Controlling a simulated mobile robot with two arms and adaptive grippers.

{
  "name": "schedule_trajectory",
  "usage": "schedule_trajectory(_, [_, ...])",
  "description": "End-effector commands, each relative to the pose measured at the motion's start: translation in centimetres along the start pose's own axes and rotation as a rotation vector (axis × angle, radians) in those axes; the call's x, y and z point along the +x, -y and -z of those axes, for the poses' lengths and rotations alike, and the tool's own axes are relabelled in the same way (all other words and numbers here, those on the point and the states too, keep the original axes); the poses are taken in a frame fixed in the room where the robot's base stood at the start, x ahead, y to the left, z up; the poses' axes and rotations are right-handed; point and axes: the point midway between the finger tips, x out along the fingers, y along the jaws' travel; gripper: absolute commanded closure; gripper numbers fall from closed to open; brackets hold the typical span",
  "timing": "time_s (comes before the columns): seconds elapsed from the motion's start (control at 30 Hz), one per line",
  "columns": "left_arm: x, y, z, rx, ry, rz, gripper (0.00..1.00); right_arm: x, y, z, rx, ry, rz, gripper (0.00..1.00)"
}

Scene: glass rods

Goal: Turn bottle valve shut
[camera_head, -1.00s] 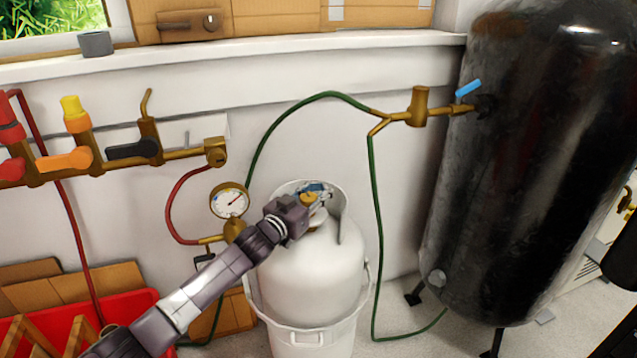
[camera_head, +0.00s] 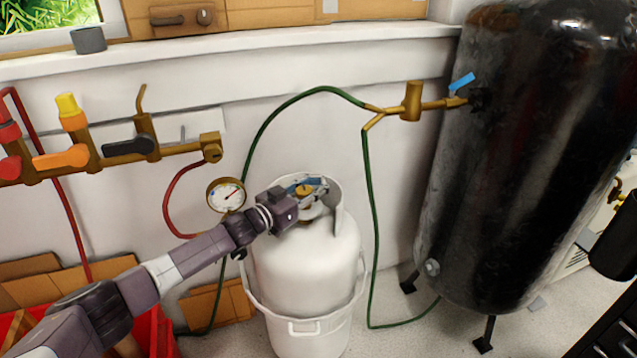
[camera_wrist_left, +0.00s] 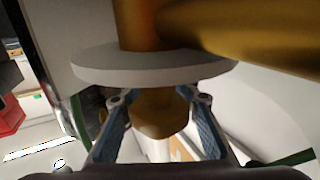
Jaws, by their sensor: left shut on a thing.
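The white gas bottle (camera_head: 305,265) stands upright in a white bucket-like holder (camera_head: 308,328) at the centre of the head view. Its brass valve (camera_head: 303,190) is at the top, inside the white collar. My left gripper (camera_head: 313,186) reaches in from the left at the valve. In the left wrist view, the blue-padded fingers of my left gripper (camera_wrist_left: 158,108) are on both sides of a brass knob (camera_wrist_left: 158,118) under a pale disc (camera_wrist_left: 150,66), and are shut on it. The knob's turn position cannot be read. My right gripper is not in view.
A pressure gauge (camera_head: 226,195) and a wall manifold (camera_head: 120,158) with coloured handles are to the left. A green hose (camera_head: 374,230) hangs close to the bottle's right. A black tank (camera_head: 520,150) stands further right. A red crate (camera_head: 155,335) is at lower left.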

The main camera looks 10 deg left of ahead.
Motion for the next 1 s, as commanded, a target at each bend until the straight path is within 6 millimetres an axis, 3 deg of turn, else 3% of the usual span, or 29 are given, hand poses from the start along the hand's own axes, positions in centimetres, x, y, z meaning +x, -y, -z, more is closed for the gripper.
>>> schedule_trajectory(0.23, [0.0, -0.1, -0.1, 0.0, 0.002, -0.001, 1.0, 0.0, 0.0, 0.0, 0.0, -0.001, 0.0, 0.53])
schedule_trajectory(0.27, [0.0, -0.1, -0.1, 0.0, 0.002, -0.001, 0.78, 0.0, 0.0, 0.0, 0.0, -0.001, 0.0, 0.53])
schedule_trajectory(0.4, [0.0, -0.1, -0.1, 0.0, 0.001, 0.0, 0.62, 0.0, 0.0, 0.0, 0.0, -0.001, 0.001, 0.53])
schedule_trajectory(0.77, [0.0, 0.0, 0.7, 0.001, -0.002, -0.001, 0.62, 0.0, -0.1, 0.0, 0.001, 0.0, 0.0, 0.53])
schedule_trajectory(1.0, [0.0, 0.0, 4.9, 0.004, -0.003, -0.001, 0.62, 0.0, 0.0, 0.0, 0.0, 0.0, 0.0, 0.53])
